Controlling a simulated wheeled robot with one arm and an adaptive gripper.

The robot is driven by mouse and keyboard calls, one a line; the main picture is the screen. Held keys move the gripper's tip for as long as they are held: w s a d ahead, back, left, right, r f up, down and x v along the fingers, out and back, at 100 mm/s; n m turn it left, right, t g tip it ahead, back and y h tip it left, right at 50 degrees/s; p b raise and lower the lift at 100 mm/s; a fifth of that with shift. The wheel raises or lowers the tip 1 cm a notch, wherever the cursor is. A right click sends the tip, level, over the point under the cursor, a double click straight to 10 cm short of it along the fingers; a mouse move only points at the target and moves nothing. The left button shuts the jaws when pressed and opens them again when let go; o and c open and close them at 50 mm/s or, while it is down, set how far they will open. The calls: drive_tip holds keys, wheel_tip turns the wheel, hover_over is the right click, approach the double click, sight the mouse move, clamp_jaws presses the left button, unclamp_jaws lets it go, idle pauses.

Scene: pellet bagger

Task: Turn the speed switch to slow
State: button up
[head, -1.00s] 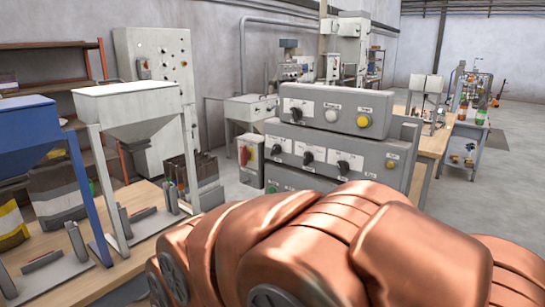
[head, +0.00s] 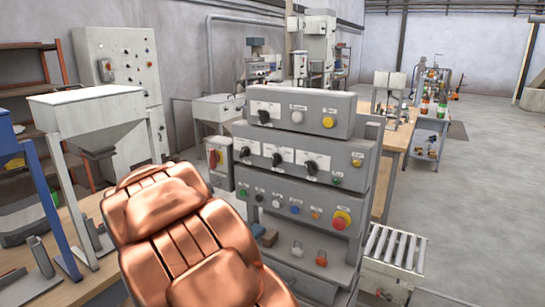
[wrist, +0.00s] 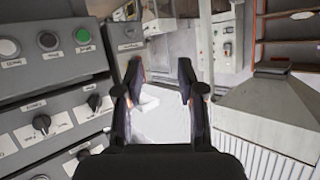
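A grey stacked control panel stands in the middle of the head view. Its top box has a black knob (head: 264,116) on a white plate, and its middle box has three black rotary knobs (head: 277,159). The labels are too small to read, so I cannot tell which knob is the speed switch. In the wrist view the panel appears turned over at the left, with a black knob (wrist: 41,123) on a white plate. My gripper (wrist: 158,88) is open and empty, with its dark fingers apart from the panel. The gripper is hidden in the head view.
A white hopper (head: 88,115) stands left of the panel, and shows in the wrist view (wrist: 270,115). A roller conveyor (head: 394,248) is at lower right. Open floor (head: 480,180) lies further right.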

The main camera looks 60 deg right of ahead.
drive_tip(key=s+d+r+m+g+h, duration=0.1)
drive_tip(key=s+d+r+m+h, duration=0.15)
drive_tip(key=d, duration=0.35)
drive_tip(key=s+d+r+m+g+h, duration=0.1)
drive_tip(key=d+h, duration=0.3)
drive_tip(key=d, duration=0.2)
drive_tip(key=m+g+h+p, duration=0.1)
drive_tip(key=m+g+h, duration=0.3)
drive_tip(key=g+h, duration=0.3)
approach(274, 156)
drive_tip(key=x, duration=0.2)
drive_tip(key=p+x, duration=0.2)
drive_tip(key=x, duration=0.4)
drive_tip(key=shift+w+d+r, duration=0.1)
drive_tip(key=shift+d+r, duration=0.15)
drive_tip(key=shift+d+r+p, duration=0.1)
drive_tip(key=shift+d+p, duration=0.3)
drive_tip(key=shift+d, duration=0.1)
drive_tip(key=shift+y, duration=0.25)
clamp_jaws()
